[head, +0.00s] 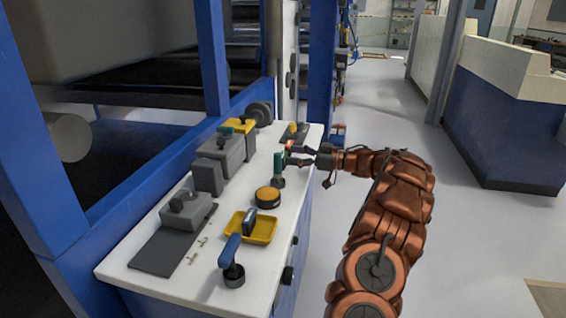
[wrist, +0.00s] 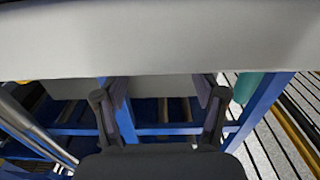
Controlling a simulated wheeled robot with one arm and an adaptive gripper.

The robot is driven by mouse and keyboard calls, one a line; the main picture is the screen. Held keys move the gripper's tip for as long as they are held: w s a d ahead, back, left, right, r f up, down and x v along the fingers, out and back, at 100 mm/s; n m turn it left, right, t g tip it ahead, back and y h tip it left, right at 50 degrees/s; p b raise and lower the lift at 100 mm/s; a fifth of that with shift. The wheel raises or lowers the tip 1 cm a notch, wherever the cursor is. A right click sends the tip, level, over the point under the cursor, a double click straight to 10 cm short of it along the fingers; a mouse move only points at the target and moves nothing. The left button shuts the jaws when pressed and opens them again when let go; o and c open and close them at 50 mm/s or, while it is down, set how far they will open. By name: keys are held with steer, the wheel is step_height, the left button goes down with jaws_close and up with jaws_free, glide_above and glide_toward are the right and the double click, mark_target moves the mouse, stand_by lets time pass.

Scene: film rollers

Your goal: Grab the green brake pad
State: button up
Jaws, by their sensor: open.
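My gripper (head: 289,154) is open and reaches in from the right over the worktop's right side. In the wrist view my open fingers (wrist: 160,108) have nothing visible between them. A green rounded piece (wrist: 246,88) shows to the right of the right finger there; I cannot tell whether it is the same piece.
A round black-and-yellow item (head: 267,197), a yellow tray (head: 262,231) and a blue-handled tool (head: 230,251) stand nearer on the worktop. Grey blocks (head: 208,176) line its left side. A blue post (head: 211,60) rises behind.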

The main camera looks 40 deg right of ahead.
mark_target(283, 155)
steer(key=shift+x, duration=1.85)
steer(key=shift+f, duration=0.2)
steer(key=c, duration=1.1)
steer(key=shift+s, duration=0.1)
